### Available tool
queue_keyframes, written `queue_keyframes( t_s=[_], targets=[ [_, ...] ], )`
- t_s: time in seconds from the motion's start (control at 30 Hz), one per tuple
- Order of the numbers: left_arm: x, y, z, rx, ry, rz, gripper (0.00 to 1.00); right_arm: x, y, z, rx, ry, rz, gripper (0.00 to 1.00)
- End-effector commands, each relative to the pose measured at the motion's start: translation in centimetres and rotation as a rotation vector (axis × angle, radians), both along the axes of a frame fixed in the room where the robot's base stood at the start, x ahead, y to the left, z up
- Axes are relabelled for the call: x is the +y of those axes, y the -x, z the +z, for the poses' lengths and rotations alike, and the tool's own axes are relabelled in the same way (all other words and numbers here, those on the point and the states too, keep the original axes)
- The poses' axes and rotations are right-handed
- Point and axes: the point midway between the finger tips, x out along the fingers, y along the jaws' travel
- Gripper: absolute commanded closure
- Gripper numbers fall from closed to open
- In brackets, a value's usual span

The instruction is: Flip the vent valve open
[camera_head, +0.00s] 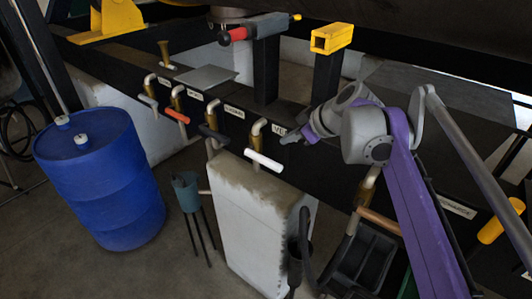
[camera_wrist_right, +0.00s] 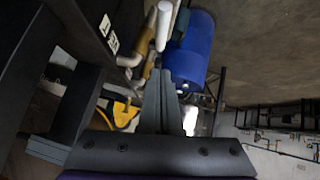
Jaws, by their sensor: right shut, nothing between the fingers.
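The valve with the white handle (camera_head: 263,160) hangs on a brass body under a bent pale pipe on the dark beam. Its handle lies crosswise to the downward pipe. The label beside it (camera_head: 279,129) starts with "V" and is partly hidden by my gripper. My right gripper (camera_head: 288,139) is shut and empty, just right of this valve and slightly above its handle, apparently not touching. In the right wrist view, the shut fingers (camera_wrist_right: 160,78) point toward the white handle (camera_wrist_right: 164,24), which lies beyond their tips. My left gripper is not in view.
Valves with grey (camera_head: 148,100), orange (camera_head: 177,115) and dark (camera_head: 214,134) handles line the beam to the left. A copper-handled valve (camera_head: 378,220) is at right. A blue drum (camera_head: 100,185) and a pale block (camera_head: 260,220) stand below.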

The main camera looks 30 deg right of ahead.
Motion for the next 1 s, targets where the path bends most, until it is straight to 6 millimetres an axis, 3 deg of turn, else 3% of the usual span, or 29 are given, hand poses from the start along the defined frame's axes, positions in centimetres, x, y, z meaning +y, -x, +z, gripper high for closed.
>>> queue_keyframes(
  t_s=[0.37,0.8,1.0],
  targets=[
    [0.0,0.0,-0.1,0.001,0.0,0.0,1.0,0.3,-1.1,-1.0,0.001,-0.002,0.002,1.0],
    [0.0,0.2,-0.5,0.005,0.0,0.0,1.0,1.6,-7.4,-7.3,0.0,-0.001,0.003,1.0],
    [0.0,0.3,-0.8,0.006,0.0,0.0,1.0,0.9,-7.3,-10.0,0.0,-0.001,-0.001,1.0]
  ],
)
